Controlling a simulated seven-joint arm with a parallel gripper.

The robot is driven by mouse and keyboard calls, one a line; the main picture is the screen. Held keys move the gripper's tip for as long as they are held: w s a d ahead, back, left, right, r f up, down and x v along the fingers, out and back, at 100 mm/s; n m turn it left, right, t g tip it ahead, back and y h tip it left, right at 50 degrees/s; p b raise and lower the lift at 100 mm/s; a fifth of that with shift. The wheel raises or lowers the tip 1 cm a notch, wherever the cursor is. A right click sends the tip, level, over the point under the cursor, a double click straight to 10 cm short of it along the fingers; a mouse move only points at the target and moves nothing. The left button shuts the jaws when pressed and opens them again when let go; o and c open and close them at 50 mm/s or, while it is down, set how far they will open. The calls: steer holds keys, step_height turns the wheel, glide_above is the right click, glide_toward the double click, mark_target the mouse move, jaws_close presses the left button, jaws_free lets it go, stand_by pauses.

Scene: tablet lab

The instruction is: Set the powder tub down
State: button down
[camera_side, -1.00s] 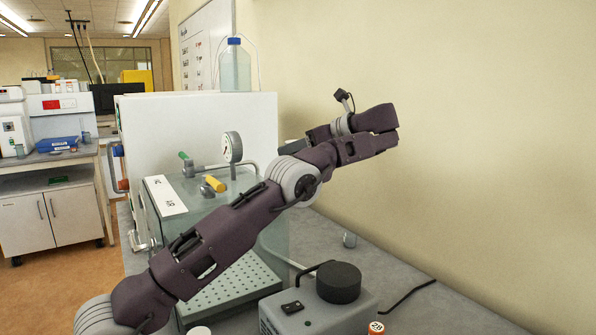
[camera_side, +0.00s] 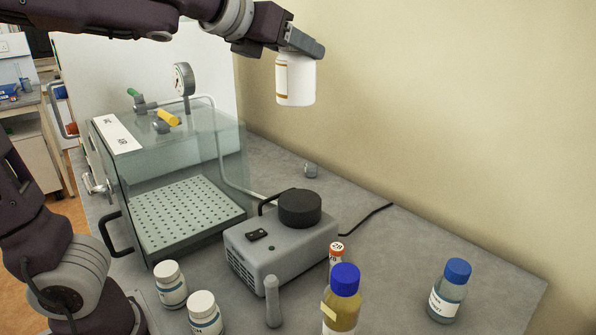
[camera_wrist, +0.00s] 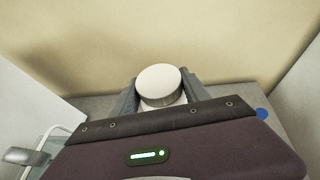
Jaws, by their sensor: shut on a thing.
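The powder tub, a white tub (camera_side: 296,84) with brown label bands, hangs upright from my gripper (camera_side: 300,45), high above the bench. My gripper is shut on it near its top. In the wrist view its round white lid (camera_wrist: 158,80) shows between the two grey fingers of my gripper (camera_wrist: 158,95). The bench top (camera_side: 400,235) is far below the tub. The tub's underside and the far side of its label are hidden.
A vacuum oven (camera_side: 185,215) with clear walls and a grey pump (camera_side: 280,245) stand below. White-capped jars (camera_side: 170,290), a blue-capped amber bottle (camera_side: 342,300), an orange vial (camera_side: 336,252) and a blue-capped bottle (camera_side: 448,290) crowd the front. Bare bench lies right of the pump.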

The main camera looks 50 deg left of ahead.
mark_target(297, 61)
steer(key=s+d+h, duration=0.1)
steer(key=s+d+f+m, duration=0.1)
steer(key=shift+s+d+f+m+h, duration=0.25)
steer(key=shift+s+f+m+h, duration=0.05)
steer(key=shift+h, duration=0.1)
steer(key=w+a+f+n+g+y, duration=0.1)
steer(key=w+a+n+y, duration=0.3)
steer(key=a, duration=0.3)
steer(key=w+a+n+g+y, duration=0.2)
steer(key=w+a+n+y, duration=0.15)
steer(key=a, duration=0.45)
steer(key=a+f+n+g+y, duration=0.3)
steer(key=a+n+g, duration=0.2)
steer(key=a, duration=0.4)
steer(key=a+f+n+g+y, duration=0.25)
steer(key=a+n+g, duration=0.25)
steer(key=a, duration=0.5)
step_height(297, 61, down, 28)
steer(key=shift+y, duration=0.3)
steer(key=shift+f+n, duration=0.15)
steer(key=shift+n, duration=0.1)
steer(key=c, duration=0.6)
jaws_free()
steer(key=shift+o, duration=0.2)
